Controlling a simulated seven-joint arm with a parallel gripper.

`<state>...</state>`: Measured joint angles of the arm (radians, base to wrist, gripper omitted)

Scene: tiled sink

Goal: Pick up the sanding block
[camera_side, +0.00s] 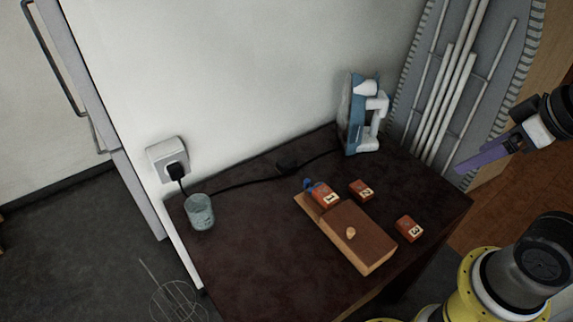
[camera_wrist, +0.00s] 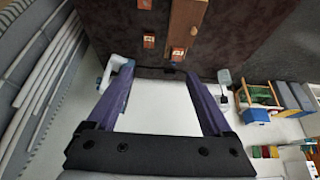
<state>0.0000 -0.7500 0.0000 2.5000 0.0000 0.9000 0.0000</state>
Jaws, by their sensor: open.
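No block is plainly marked as the sanding block. Three small reddish-brown numbered blocks are on the dark tabletop (camera_side: 270,245). Block 1 (camera_side: 324,195) sits at the far end of a brown wooden board (camera_side: 362,233), beside a small blue piece (camera_side: 309,184). Block 2 (camera_side: 361,190) and block 3 (camera_side: 409,228) lie apart to the board's right. In the wrist view, block 1 (camera_wrist: 177,54) shows against the board (camera_wrist: 188,20), with another block (camera_wrist: 149,41) to its left. My gripper (camera_side: 462,167) is open and empty, raised at the right; its purple fingers (camera_wrist: 160,72) are spread.
An iron (camera_side: 362,115) stands upright at the back, its black cord running to a wall socket (camera_side: 168,160). A glass (camera_side: 200,211) stands at the table's left. The grey ironing board (camera_side: 440,90) leans behind. The front-left tabletop is clear.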

